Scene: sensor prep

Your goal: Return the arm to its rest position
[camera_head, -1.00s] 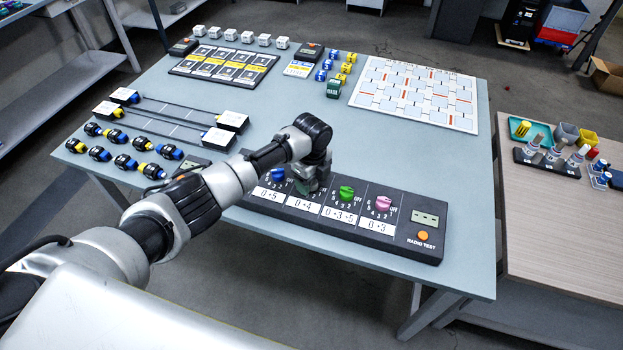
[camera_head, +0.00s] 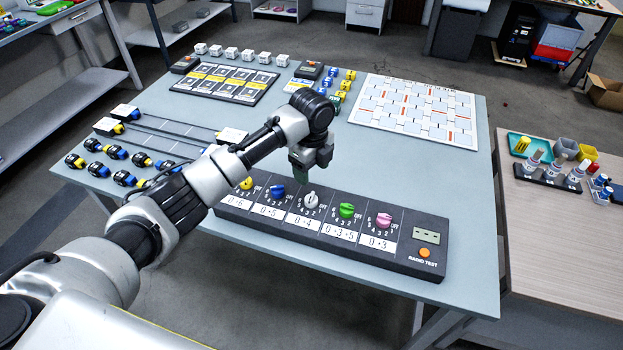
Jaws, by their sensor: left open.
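My left arm comes in from the lower left and reaches over the table (camera_head: 420,190). My left gripper (camera_head: 303,178) points down above the table, just behind the white knob of the radio test panel (camera_head: 428,278). It is open, and nothing shows in it; its fingertips are small and partly hidden. The panel has a yellow knob (camera_head: 246,183), a blue knob (camera_head: 277,192), a white knob (camera_head: 311,201), a green knob (camera_head: 347,211) and a pink knob (camera_head: 384,220). The gripper appears apart from the knobs. My right gripper is not in view.
Black cylinders with blue or yellow ends (camera_head: 125,179) and rail blocks (camera_head: 121,112) lie at the left. A black card tray (camera_head: 247,95), white cubes (camera_head: 247,55) and a patterned board (camera_head: 385,110) lie behind the arm. A side table (camera_head: 560,230) stands at the right.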

